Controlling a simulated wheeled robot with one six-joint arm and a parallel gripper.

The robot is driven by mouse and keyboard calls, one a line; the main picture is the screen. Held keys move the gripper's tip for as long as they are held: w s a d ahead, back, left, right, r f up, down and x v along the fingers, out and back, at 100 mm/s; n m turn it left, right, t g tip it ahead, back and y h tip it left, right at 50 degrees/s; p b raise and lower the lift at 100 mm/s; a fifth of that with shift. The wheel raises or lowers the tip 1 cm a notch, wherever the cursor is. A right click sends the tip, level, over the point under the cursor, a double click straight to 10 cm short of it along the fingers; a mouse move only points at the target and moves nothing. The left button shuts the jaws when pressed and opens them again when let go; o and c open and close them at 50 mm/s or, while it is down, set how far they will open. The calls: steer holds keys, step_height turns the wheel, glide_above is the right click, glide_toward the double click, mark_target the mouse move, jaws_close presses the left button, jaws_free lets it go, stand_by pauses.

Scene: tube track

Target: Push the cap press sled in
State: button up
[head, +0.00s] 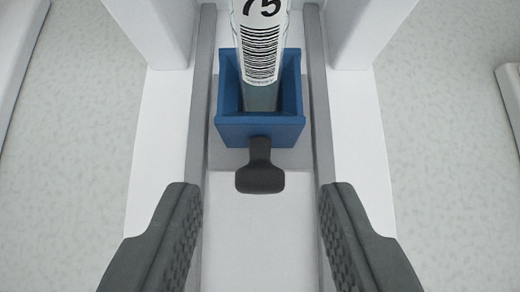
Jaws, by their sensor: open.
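The cap press sled is a blue open box (261,133) with a dark handle (260,179) pointing toward me, in the upper middle of the head view. It sits between two grey rails on a white base. A clear tube (262,70) with a barcode label marked 75 stands in the sled; its top is cut off by the frame. My gripper (260,205) is open, one dark finger on each side at the bottom of the view. The handle lies between and a little beyond the fingertips, apart from both, and the jaws hold nothing.
Grey rails (202,120) and (319,120) flank the sled's track. White press uprights (160,30) and (362,30) stand on both sides at the top. White-edged objects show at the far left and right edges. The track in front of the handle is clear.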

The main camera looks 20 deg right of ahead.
mark_target(261, 130)
steer(key=shift+w+d+f, duration=0.1)
steer(key=shift+w+f, duration=0.4)
steer(key=shift+c, duration=0.2)
jaws_close()
steer(key=shift+w, duration=0.1)
steer(key=shift+w+d, duration=0.25)
steer(key=shift+w, duration=0.45)
steer(key=shift+w+d, duration=0.2)
steer(key=shift+w, duration=0.45)
steer(key=shift+o, duration=0.2)
jaws_free()
